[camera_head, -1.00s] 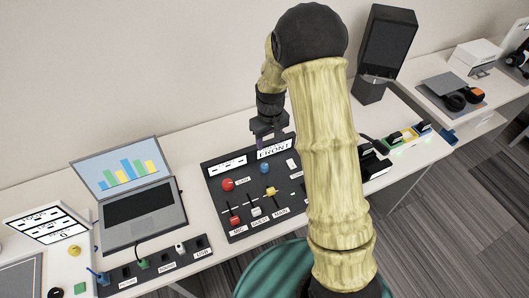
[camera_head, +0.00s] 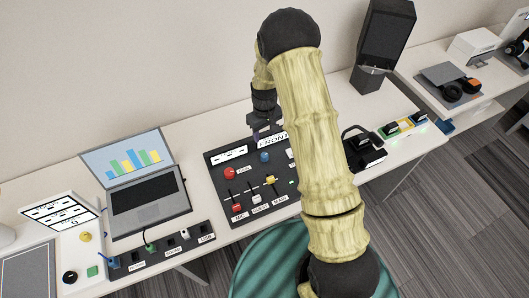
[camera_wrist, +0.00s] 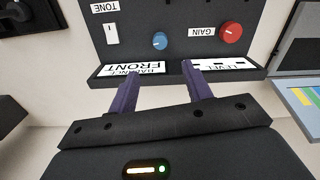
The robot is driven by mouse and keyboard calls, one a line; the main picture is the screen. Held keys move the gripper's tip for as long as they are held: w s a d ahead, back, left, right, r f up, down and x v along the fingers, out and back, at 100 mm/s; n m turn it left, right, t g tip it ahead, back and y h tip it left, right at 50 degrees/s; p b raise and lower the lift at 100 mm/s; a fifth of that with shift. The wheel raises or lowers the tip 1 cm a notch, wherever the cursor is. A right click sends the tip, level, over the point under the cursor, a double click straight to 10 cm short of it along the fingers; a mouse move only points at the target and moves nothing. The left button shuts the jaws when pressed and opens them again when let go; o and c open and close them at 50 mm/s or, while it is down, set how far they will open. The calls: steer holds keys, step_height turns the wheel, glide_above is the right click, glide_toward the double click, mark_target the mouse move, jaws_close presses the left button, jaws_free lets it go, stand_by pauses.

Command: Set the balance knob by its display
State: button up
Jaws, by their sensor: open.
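The dark control panel (camera_head: 215,204) stands on the white desk in the head view. A blue knob (camera_head: 264,157) sits in its upper middle, and it also shows in the wrist view (camera_wrist: 159,41). The white display (camera_wrist: 133,69) on the panel's raised back edge reads BALANCE FRONT, upside down in the wrist view; in the head view (camera_head: 272,142) my gripper and arm partly cover it. My gripper (camera_wrist: 163,88) is open and empty, its two purple fingers apart in front of that back edge. The blue knob lies beyond the fingertips, untouched.
A red GAIN knob (camera_wrist: 230,32), a TONE switch (camera_wrist: 112,33) and a LEVEL display (camera_wrist: 235,67) are close by. Sliders (camera_head: 256,198) line the panel's front. A laptop (camera_head: 148,198) is left; a black speaker-like box (camera_head: 386,40) stands right. My arm hides the panel's right side.

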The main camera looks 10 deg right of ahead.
mark_target(265, 155)
step_height(265, 155, down, 14)
steer(key=p, duration=0.3)
steer(key=shift+r+p, duration=0.25)
steer(key=shift+p, duration=0.1)
steer(key=shift+c, duration=0.4)
steer(key=c, duration=0.9)
steer(key=shift+b, duration=0.35)
steer(key=m+b, duration=0.3)
steer(key=shift+f, duration=0.2)
steer(key=shift+r+m+b, duration=0.2)
steer(key=shift+m+b, duration=1.5)
steer(key=shift+m, duration=0.7)
steer(key=o, duration=1)
